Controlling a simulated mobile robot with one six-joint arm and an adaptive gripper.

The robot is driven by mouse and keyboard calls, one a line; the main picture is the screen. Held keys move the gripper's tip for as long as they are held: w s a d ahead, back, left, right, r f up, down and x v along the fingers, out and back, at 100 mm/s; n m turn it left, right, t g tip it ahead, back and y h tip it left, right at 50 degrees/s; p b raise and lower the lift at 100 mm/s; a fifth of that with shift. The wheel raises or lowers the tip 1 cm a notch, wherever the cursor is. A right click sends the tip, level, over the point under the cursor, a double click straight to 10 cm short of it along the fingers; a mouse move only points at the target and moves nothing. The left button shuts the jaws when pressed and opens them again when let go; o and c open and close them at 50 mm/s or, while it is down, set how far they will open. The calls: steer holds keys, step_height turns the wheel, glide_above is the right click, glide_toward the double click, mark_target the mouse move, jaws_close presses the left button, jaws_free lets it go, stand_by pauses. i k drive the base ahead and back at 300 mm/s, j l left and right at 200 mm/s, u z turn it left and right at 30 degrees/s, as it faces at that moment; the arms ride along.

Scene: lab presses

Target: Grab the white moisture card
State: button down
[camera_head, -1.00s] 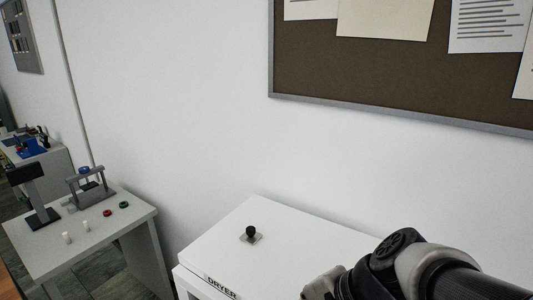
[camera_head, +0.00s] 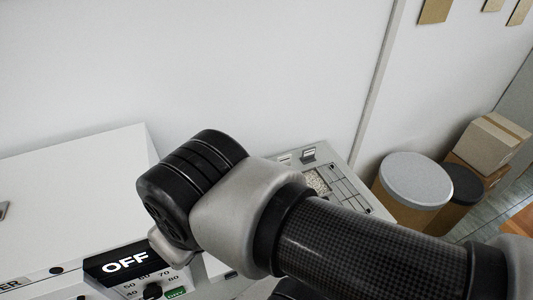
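I cannot make out the white moisture card for sure. Two small pale pieces, one of them a pale piece in a grey holder (camera_head: 308,154), stand at the back of a grey table behind my arm; they are too small to identify. My arm crosses the middle and lower right of the view and covers much of that table. My gripper is not in view, so its state is hidden.
The white dryer (camera_head: 75,195) fills the left, with a black OFF display (camera_head: 125,263) and a dial (camera_head: 152,291). The grey table (camera_head: 335,157) carries a compartmented tray (camera_head: 345,190). Drums with a grey lid (camera_head: 415,178) and cardboard boxes (camera_head: 492,148) stand at right.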

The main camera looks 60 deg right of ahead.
mark_target(286, 159)
steer(key=z, duration=1.85)
steer(key=i+l+u, duration=0.2)
steer(key=l, duration=0.15)
steer(key=l+u, duration=0.2)
steer(key=l, duration=0.1)
